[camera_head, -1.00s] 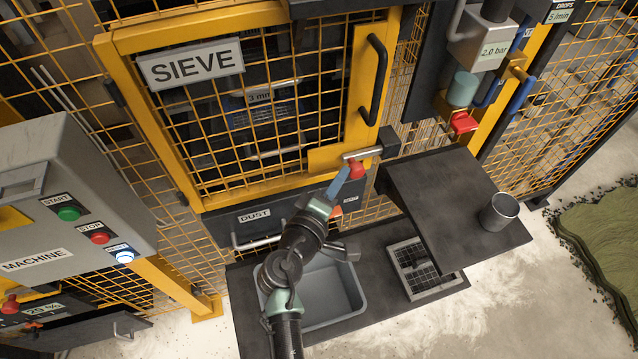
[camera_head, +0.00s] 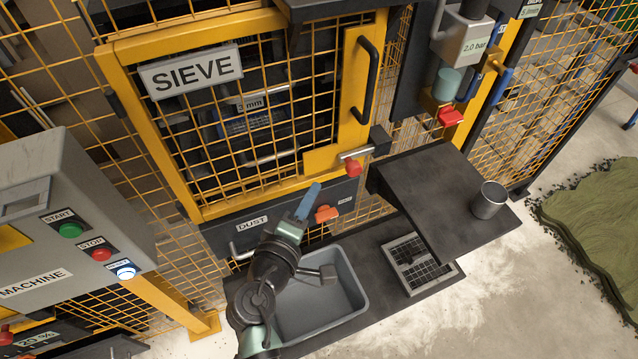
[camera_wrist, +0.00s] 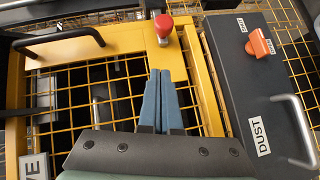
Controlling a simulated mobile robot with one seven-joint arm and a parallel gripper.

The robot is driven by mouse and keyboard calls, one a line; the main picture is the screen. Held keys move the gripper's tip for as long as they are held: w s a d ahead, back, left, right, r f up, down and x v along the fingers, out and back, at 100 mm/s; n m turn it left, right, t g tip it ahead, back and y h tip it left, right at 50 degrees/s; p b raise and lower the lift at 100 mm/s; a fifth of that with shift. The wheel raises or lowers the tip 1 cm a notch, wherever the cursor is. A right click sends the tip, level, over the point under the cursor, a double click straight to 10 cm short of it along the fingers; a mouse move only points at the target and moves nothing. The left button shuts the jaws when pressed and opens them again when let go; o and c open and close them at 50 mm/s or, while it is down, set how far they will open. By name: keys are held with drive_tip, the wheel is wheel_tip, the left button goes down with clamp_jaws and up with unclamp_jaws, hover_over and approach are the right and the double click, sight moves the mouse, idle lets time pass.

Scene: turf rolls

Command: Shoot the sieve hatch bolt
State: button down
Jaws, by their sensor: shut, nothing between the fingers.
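The sieve hatch (camera_head: 162,145) is a yellow-framed mesh door that looks closed. Its bolt (camera_head: 358,152) is a silver rod with a red knob (camera_head: 353,169) at the door's lower right corner. The rod's right end meets a dark block (camera_head: 380,140) on the post; how far it enters, I cannot tell. My gripper (camera_head: 315,186) is shut and empty, with blue fingers, below and left of the knob and apart from it. In the wrist view, the red knob (camera_wrist: 164,28) stands beyond my fingertips (camera_wrist: 160,74).
Below the hatch is a dust drawer (camera_head: 285,222) with an orange catch (camera_head: 326,213). A grey bin (camera_head: 352,290) stands under it. A dark sloped shelf (camera_head: 425,190) with a metal cup (camera_head: 489,201) is right. The control box (camera_head: 50,190) stands left.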

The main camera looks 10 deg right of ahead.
drive_tip(key=shift+v, duration=2.55)
drive_tip(key=shift+s+d, duration=0.1)
